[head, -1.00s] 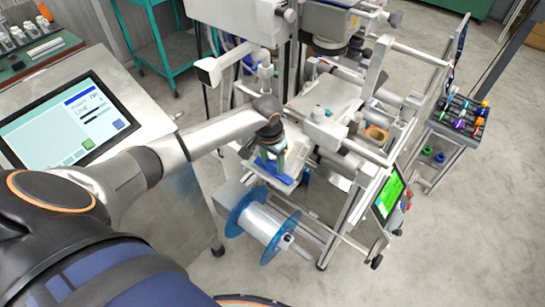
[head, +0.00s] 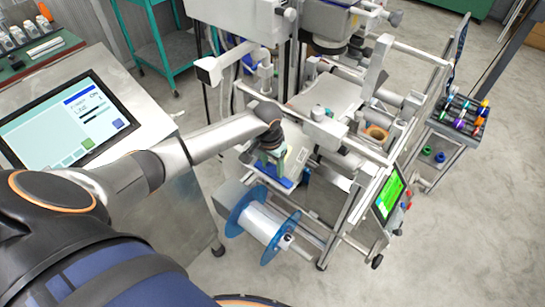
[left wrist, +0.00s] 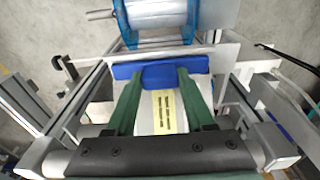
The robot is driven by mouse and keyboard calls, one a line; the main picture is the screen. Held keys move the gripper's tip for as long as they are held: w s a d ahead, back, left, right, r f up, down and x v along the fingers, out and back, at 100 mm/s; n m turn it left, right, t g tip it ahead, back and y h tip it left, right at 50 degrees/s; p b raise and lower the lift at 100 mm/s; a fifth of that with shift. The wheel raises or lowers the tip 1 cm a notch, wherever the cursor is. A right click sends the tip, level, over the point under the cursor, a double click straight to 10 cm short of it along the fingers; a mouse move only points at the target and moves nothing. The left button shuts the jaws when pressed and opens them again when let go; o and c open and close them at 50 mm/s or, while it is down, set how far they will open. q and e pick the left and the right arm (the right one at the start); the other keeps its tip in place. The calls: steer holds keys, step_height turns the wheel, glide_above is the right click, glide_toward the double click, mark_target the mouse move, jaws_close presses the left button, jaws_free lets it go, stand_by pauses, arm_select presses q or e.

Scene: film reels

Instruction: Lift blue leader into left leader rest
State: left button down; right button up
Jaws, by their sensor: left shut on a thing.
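The blue leader (left wrist: 150,76) is a short blue bar across the front of a pale plate (left wrist: 196,92) with a yellow label. My left gripper (left wrist: 155,74) has its two green fingers on the bar, shut on it. In the head view the gripper (head: 271,162) points down over the machine's front left, and part of the blue leader (head: 283,183) shows below it. I cannot tell clearly which part is the left leader rest, or whether the leader touches the plate. My right gripper is out of view.
A film reel with blue flanges (head: 262,226) sits just in front of the leader. Machine rails and rollers (head: 328,130) crowd the right side. A green-lit screen (head: 389,196) stands at the front right. A steel console with a touchscreen (head: 70,118) is at the left.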

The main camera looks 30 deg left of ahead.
arm_select(q)
steer(key=shift+s+f, duration=0.1)
steer(key=shift+f, duration=0.15)
steer(key=shift+c, duration=0.9)
jaws_free()
step_height(320, 180, up, 12)
steer(key=s, duration=0.1)
steer(key=shift+r+p, duration=0.25)
steer(key=shift+p, duration=0.15)
